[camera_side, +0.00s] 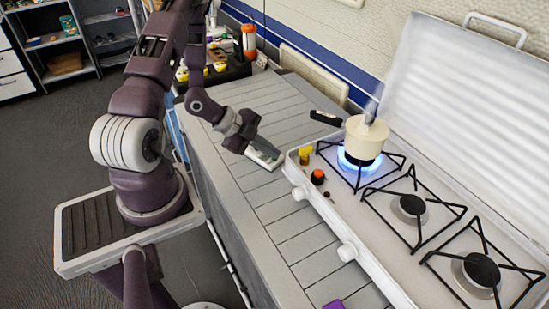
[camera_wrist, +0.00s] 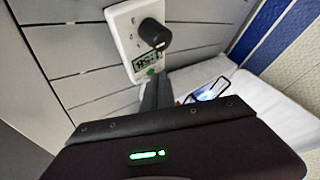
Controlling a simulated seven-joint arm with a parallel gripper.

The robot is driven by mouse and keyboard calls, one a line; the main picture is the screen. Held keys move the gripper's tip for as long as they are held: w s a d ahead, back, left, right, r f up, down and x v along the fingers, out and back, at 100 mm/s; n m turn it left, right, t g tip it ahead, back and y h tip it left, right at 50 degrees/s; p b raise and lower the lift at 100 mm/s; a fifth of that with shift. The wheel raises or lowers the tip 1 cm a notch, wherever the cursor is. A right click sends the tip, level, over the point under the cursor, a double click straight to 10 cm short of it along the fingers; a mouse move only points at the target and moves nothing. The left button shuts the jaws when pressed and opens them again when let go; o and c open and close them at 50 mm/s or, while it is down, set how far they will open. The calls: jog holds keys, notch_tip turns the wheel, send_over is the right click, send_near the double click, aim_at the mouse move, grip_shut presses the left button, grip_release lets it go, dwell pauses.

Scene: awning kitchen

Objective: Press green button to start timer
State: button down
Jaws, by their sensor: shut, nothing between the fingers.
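In the wrist view the timer (camera_wrist: 126,28) is a white plate with a black knob, a small display (camera_wrist: 147,60) with dark digits upside down, and a green button (camera_wrist: 151,71) at its near end. My gripper (camera_wrist: 154,78) is shut and empty, with its fingertips right at the green button. Whether they touch it I cannot tell. In the side view my gripper (camera_side: 262,147) points down at the counter just left of the stove. The timer (camera_side: 268,160) shows there only as a pale edge, mostly hidden behind my gripper.
A white stove (camera_side: 345,215) stands to the right, with a lit burner under a steaming cream pot (camera_side: 364,138) whose black handle points toward my gripper. Bottles and yellow items stand on a dark rack (camera_side: 228,70) at the back. The slatted counter (camera_side: 275,210) in front is mostly clear.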

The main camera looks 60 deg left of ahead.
aim_at(271, 160)
jog(key=shift+r, duration=0.75)
jog(key=shift+r, duration=2.55)
